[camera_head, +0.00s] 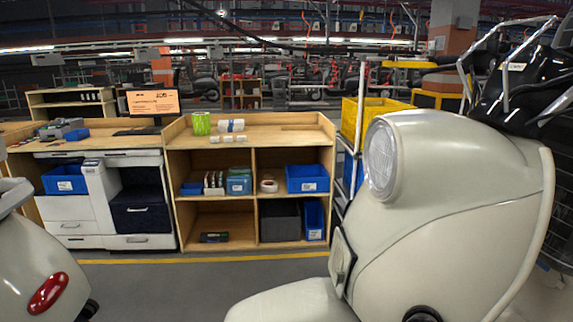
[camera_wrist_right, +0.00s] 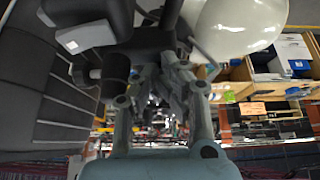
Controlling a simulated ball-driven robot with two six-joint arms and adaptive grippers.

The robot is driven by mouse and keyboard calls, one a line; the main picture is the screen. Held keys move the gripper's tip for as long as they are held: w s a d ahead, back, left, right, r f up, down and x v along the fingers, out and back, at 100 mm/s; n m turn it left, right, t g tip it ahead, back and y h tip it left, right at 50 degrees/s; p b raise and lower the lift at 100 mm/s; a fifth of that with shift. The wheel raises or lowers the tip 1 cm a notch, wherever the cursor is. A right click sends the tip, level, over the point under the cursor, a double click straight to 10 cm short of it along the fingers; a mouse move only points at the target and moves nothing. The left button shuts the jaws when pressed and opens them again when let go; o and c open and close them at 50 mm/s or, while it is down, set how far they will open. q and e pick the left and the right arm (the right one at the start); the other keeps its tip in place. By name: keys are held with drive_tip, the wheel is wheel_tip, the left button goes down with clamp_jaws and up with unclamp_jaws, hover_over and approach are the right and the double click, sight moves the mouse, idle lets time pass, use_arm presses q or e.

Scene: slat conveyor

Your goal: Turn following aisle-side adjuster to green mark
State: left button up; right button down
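A cream scooter (camera_head: 440,180) with a round headlight fills the right of the head view. Part of a second cream scooter (camera_head: 30,265) with a red lamp shows at the lower left. In the right wrist view my right gripper (camera_wrist_right: 164,72) reaches up among dark parts beside a smooth cream body panel (camera_wrist_right: 240,25). A black cylindrical part (camera_wrist_right: 117,72) lies just left of its fingers. The fingertips blend into the dark parts, so I cannot tell what lies between them. I cannot make out an adjuster or a green mark. My left gripper is not in view.
A wooden shelf bench (camera_head: 250,150) with blue bins stands behind the scooters. A monitor (camera_head: 153,102) is on the bench beside it. A yellow crate (camera_head: 372,117) is on a rack. Grey floor with a yellow line (camera_head: 130,261) lies between the scooters and the benches.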

drive_tip(key=shift+a, duration=0.1)
idle(0.3)
drive_tip(key=shift+a, duration=0.25)
drive_tip(key=shift+s+a, duration=0.15)
drive_tip(key=shift+a, duration=0.4)
drive_tip(key=shift+a+r, duration=0.1)
drive_tip(key=shift+a, duration=0.15)
wheel_tip(320, 180, up, 6)
drive_tip(key=shift+s+f, duration=0.1)
drive_tip(key=shift+s, duration=0.05)
idle(0.6)
drive_tip(key=shift+m, duration=0.3)
